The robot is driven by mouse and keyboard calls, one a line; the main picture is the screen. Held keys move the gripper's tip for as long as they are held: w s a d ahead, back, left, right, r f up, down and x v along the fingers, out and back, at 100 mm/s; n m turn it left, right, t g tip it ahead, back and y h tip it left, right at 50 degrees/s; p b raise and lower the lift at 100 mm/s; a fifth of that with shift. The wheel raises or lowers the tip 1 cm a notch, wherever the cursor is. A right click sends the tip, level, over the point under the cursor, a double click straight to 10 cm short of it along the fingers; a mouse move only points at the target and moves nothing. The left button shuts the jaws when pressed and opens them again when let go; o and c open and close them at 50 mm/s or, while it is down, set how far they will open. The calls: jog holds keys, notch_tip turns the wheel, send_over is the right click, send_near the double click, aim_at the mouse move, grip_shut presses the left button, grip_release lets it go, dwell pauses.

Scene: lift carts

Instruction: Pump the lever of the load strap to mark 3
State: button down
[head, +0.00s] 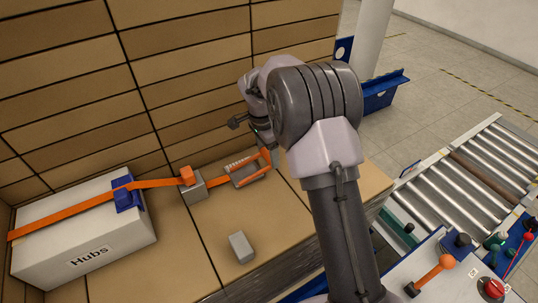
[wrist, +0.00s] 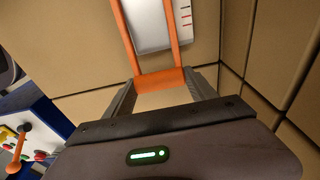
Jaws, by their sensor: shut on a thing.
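The load strap (head: 80,203) is an orange band over the white Hubs box. It runs right through a grey block with an orange top (head: 187,176) to the ratchet body (head: 240,172) on the cardboard. The ratchet's orange lever (head: 255,181) is a frame of two side bars and a crossbar, which shows in the wrist view (wrist: 160,79). My gripper (wrist: 163,84) is shut on that crossbar, one finger at each end. A grey plate with red and dark marks (wrist: 186,14) lies beyond the lever. Its numbers are unreadable. My arm partly covers the gripper in the head view.
The white Hubs box (head: 95,250) sits at left with a blue corner guard (head: 127,194). A small grey block (head: 241,247) lies in front of the ratchet. Stacked cartons (head: 120,70) form a wall behind. A roller conveyor (head: 470,170) and a control panel are at right.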

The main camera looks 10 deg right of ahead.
jog(key=shift+a+r+h, duration=0.3)
jog(key=shift+r, duration=0.1)
jog(key=s+a+r+t+h+b, duration=0.2)
jog(key=a+r+h+b, duration=0.2)
jog(key=a+r+h, duration=0.2)
jog(key=shift+s+a, duration=0.3)
jog(key=shift+a, duration=0.1)
jog(key=shift+r, duration=0.1)
jog(key=c, duration=0.5)
grip_release()
jog(key=shift+a, duration=0.1)
jog(key=shift+o, duration=1.1)
jog(key=shift+a, duration=0.15)
